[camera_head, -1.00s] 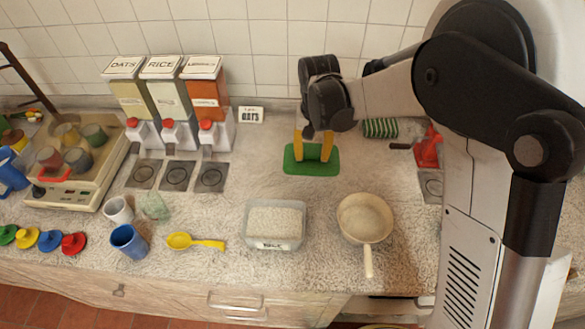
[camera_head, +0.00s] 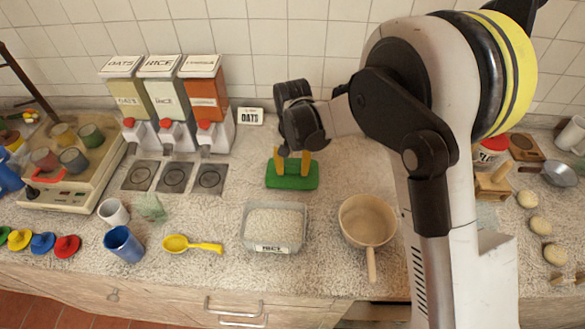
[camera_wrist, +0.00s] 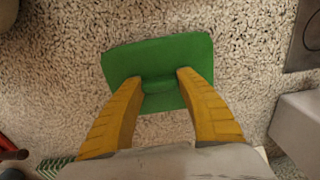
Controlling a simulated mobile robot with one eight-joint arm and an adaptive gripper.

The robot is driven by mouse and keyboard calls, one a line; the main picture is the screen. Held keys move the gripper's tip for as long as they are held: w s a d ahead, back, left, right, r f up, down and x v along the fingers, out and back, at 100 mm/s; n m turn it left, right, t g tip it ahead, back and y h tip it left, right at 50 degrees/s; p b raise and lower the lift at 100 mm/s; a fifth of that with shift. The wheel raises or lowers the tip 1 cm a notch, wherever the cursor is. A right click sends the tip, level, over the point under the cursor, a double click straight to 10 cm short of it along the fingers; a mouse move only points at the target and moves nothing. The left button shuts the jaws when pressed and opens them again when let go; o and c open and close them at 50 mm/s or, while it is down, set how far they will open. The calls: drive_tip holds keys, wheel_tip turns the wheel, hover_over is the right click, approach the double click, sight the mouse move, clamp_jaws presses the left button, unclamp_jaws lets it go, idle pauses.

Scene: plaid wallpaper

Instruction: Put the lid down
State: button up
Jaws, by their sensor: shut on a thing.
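A green lid (camera_head: 292,183) with a raised grip is behind and slightly right of the clear container of rice (camera_head: 272,248). It also shows in the wrist view (camera_wrist: 190,48), roughly level over the speckled counter. My gripper (camera_head: 292,167) is shut on the lid's grip, with a yellow finger on each side. The fingertips show in the wrist view (camera_wrist: 161,80). I cannot tell whether the lid's underside touches the counter. The container is open, with its white contents showing.
A pan (camera_head: 367,220) stands right of the container, and a yellow scoop (camera_head: 188,244) lies to its left. Dispensers (camera_head: 162,92) stand at the back left, with dark square pads (camera_head: 175,177) before them. Counter around the lid looks clear.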

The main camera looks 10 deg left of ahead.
sight(292, 168)
drive_tip(key=o, duration=1.1)
drive_tip(key=shift+f, duration=0.1)
drive_tip(key=shift+c, duration=0.2)
wheel_tip(292, 168, up, 12)
drive_tip(key=p, duration=0.3)
drive_tip(key=s+d+r+t, duration=0.1)
drive_tip(key=s+d+r, duration=0.1)
drive_tip(key=d+r, duration=0.65)
drive_tip(key=s+d+r+t, duration=0.1)
drive_tip(key=s+d+t, duration=0.2)
drive_tip(key=s+d, duration=0.5)
drive_tip(key=s+d+r+m+t, duration=0.1)
drive_tip(key=s+d+r+t, duration=0.1)
drive_tip(key=s+d, duration=0.6)
drive_tip(key=d+t, duration=0.1)
drive_tip(key=d, duration=0.3)
drive_tip(key=shift+s+r, duration=0.15)
drive_tip(key=shift+r, duration=0.1)
